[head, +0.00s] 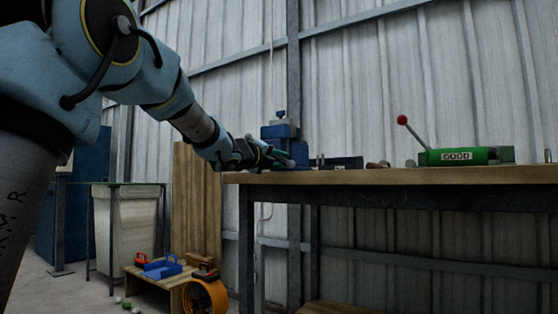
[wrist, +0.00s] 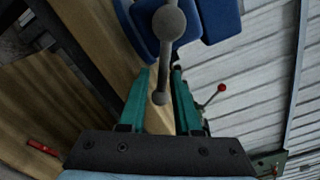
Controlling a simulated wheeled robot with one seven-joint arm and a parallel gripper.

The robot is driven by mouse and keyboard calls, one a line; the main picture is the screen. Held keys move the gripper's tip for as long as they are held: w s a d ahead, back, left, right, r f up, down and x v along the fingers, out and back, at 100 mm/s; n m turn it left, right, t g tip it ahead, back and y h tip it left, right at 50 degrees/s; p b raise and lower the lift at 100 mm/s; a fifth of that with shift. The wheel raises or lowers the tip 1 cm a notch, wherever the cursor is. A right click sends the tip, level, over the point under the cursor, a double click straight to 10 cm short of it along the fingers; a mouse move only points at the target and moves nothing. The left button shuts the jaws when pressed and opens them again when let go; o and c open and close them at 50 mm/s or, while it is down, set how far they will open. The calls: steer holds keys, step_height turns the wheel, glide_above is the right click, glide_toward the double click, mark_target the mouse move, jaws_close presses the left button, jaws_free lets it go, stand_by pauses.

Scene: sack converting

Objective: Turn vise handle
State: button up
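The blue vise (head: 279,131) stands at the left end of the workbench in the head view. Its blue body also shows at the top of the wrist view (wrist: 219,17). The vise handle (wrist: 164,60) is a grey bar with a large ball at its upper end and a smaller knob at its lower end. My gripper (wrist: 161,72) is open, with a teal finger on each side of the handle in the picture. I cannot tell whether either finger touches the bar. In the head view my gripper (head: 284,156) is in front of the vise and hides its lower part.
The wooden workbench (head: 400,176) runs to the right. Below left, a low wooden table (head: 158,283) holds a blue tray. The corrugated wall is close behind.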

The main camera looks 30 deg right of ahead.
steer(key=shift+o, duration=1.1)
steer(key=shift+r, duration=0.1)
steer(key=p+v, duration=0.1)
steer(key=v, duration=1)
steer(key=shift+p, duration=0.35)
steer(key=shift+w, duration=0.1)
